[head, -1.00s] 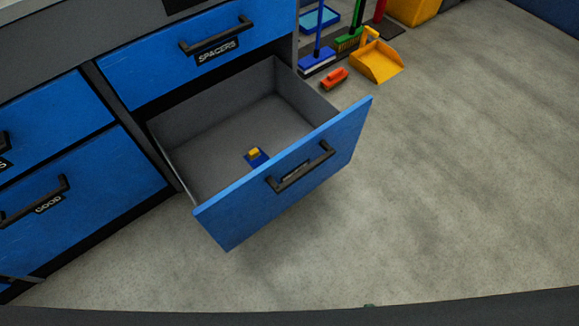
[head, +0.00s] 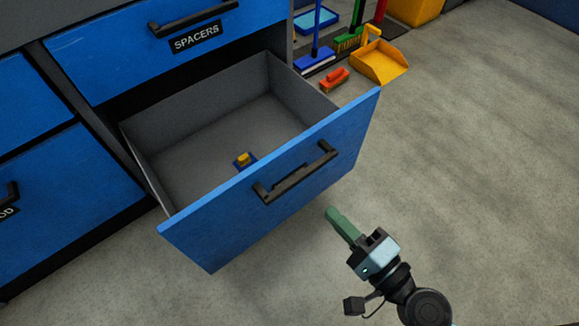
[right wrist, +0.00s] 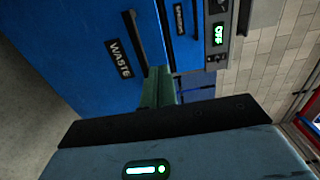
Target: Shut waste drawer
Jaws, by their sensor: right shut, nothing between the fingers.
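The waste drawer (head: 280,190) stands pulled open in the head view, with a blue front and a black bar handle (head: 295,172). A small blue and yellow piece (head: 243,159) lies on its grey floor. My right gripper (head: 335,215) is shut and empty, in front of the drawer front, below and right of the handle, apart from it in the head view. In the right wrist view the green fingers (right wrist: 158,88) point toward the blue front with its WASTE label (right wrist: 119,58). My left gripper is not in view.
The closed SPACERS drawer (head: 180,50) is above the open one. Other blue drawers (head: 60,205) are at the left. An orange brush (head: 334,78), a yellow dustpan (head: 378,62) and brooms stand at the back. The concrete floor (head: 480,180) at the right is clear.

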